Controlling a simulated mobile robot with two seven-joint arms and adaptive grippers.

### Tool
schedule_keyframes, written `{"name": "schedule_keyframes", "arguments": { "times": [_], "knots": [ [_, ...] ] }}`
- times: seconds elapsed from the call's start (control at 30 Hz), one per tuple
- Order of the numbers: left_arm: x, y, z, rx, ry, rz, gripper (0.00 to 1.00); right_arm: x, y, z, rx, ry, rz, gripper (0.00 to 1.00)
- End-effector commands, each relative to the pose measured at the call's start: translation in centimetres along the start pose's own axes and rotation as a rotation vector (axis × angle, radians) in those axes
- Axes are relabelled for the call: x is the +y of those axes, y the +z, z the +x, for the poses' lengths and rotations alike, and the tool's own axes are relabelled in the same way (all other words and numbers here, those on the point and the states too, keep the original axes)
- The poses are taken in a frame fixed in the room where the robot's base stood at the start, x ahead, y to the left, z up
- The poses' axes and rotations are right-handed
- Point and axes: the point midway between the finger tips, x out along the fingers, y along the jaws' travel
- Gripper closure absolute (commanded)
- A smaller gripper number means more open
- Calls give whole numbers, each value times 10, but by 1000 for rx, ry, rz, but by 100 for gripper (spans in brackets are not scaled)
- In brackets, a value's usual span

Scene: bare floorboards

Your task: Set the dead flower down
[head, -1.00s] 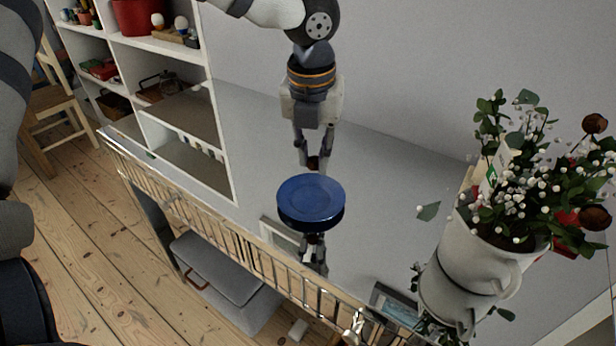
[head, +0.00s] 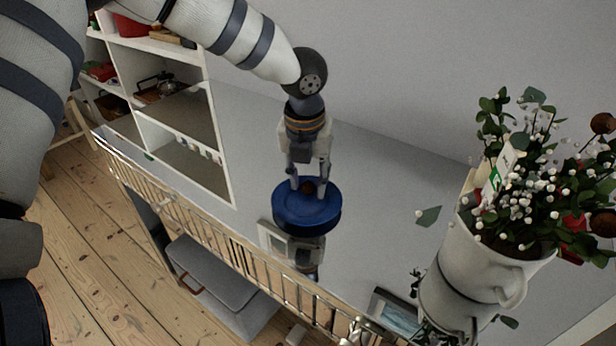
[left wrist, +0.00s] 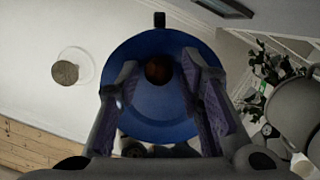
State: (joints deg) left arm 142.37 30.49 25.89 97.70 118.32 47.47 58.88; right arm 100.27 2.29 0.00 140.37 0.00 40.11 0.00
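The dead flower (head: 309,188) is a small round brown head. It also shows in the left wrist view (left wrist: 158,70), over the upper middle of the blue plate. The blue plate (head: 300,218) sits on the glossy grey top; it fills the middle of the left wrist view (left wrist: 150,118). My left gripper (head: 308,186) points down at the plate, its fingers open on either side of the flower. In the left wrist view, gaps show between the flower and both fingers (left wrist: 158,62). The flower appears to rest on the plate. My right gripper is not in view.
A white vase (head: 462,268) with leaves, white berries and brown heads stands to the right. A picture frame (head: 396,311) lies near the front rail (head: 225,240). White shelves (head: 180,115) stand at the left. The top between plate and vase is mostly clear.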

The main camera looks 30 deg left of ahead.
Motion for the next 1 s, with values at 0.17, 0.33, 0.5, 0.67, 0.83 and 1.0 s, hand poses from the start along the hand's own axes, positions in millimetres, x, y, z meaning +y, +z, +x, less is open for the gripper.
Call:
{"name": "schedule_keyframes", "arguments": {
  "times": [0.17, 0.33, 0.5, 0.67, 0.83, 1.0],
  "knots": [
    [0, 0, 0, 0, 0, 0, 62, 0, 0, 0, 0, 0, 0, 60],
    [0, 1, -8, -3, -1, -1, 62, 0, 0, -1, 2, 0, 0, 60],
    [0, 2, -53, -11, -4, -1, 62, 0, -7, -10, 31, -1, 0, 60],
    [0, 2, -95, -8, -4, -1, 62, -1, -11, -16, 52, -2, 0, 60],
    [0, 1, -119, -2, -2, -2, 62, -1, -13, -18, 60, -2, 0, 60],
    [0, 0, -124, 3, 0, 0, 62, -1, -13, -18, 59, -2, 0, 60]
  ]
}}
